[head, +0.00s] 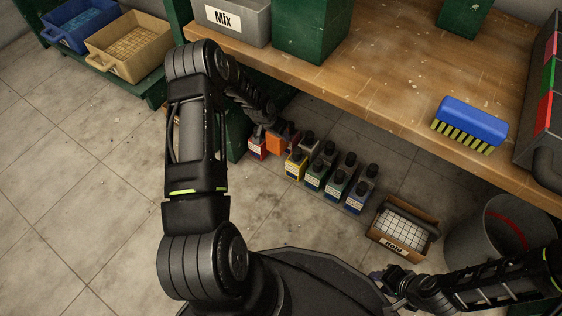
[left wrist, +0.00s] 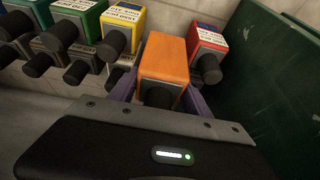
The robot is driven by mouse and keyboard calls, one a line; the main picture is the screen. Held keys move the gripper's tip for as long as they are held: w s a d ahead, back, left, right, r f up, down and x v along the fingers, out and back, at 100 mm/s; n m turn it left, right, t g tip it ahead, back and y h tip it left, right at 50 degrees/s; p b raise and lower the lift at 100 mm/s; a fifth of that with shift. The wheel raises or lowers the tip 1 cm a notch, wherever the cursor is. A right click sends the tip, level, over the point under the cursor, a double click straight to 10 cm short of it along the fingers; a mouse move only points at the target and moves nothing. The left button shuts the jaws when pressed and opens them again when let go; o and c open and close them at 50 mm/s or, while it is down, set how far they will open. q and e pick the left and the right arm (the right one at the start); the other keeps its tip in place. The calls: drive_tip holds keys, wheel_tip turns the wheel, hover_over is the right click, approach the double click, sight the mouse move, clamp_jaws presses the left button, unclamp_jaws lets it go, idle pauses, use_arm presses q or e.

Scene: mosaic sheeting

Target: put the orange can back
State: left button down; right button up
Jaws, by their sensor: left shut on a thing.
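The orange can (head: 275,143) is a block-shaped container with a dark cap. It is under the bench, between a red can (head: 257,153) and a yellow can (head: 296,166). My left gripper (left wrist: 160,92) is shut on the orange can (left wrist: 165,58), with a purple finger on each side of it. In the left wrist view the red can (left wrist: 208,42) is close on the right and the yellow can (left wrist: 123,30) on the left. Whether the orange can rests on the floor cannot be told. My right gripper (head: 391,281) is low at right, its fingers unclear.
A "Hold" box (head: 405,229) and a grey bin (head: 490,236) stand further right. The wooden bench (head: 385,100) overhangs the cans. A green panel (left wrist: 282,85) stands close by on the right.

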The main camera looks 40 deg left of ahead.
sight(277, 149)
use_arm(q)
drive_tip(key=shift+r, duration=0.1)
drive_tip(key=shift+f+b, duration=1.5)
drive_tip(key=shift+f, duration=1.65)
wheel_tip(277, 149, down, 3)
drive_tip(key=shift+f+b, duration=0.1)
drive_tip(key=shift+b, duration=0.8)
drive_tip(key=shift+f, duration=0.25)
drive_tip(key=shift+f, duration=0.15)
drive_tip(key=c, duration=0.8)
unclamp_jaws()
drive_tip(key=shift+o, duration=0.2)
